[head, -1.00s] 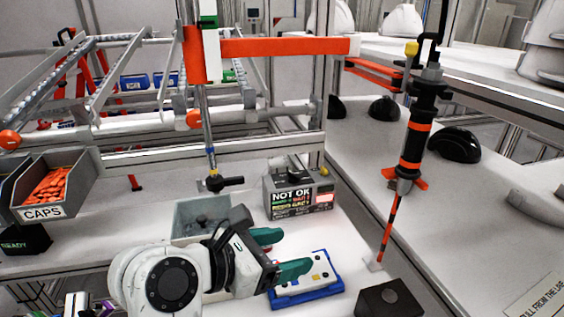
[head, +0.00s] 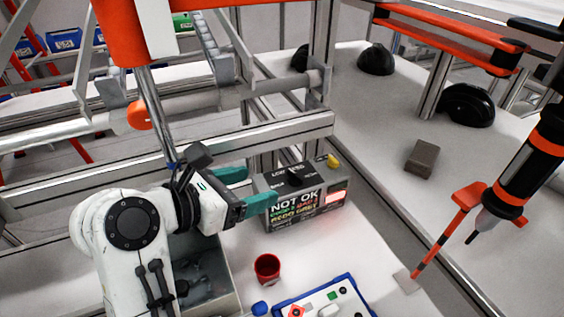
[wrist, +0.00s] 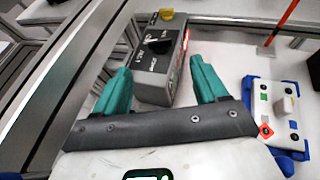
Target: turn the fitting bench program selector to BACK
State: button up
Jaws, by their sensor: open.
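The grey box marked NOT OK (head: 305,209) stands on the white bench. The labels around the knob are too small to read surely. My gripper (head: 250,189) is open and empty, at the box's left end in the head view. In the wrist view its green fingers (wrist: 158,88) are apart, with the box beyond and between them. The fingers do not clearly touch the box or the knob.
A blue-edged panel (head: 348,288) lies on the bench in front of the box. A red cup (head: 267,268) and a grey bin (head: 225,285) stand nearby. An orange-black hanging tool (head: 533,160) is at right. A metal rail (head: 260,135) runs behind.

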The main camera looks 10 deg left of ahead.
aim_at(295, 175)
jog(key=p+x, duration=0.3)
jog(key=x, duration=0.8)
jog(key=shift+r, duration=0.15)
jog(key=c, duration=1.1)
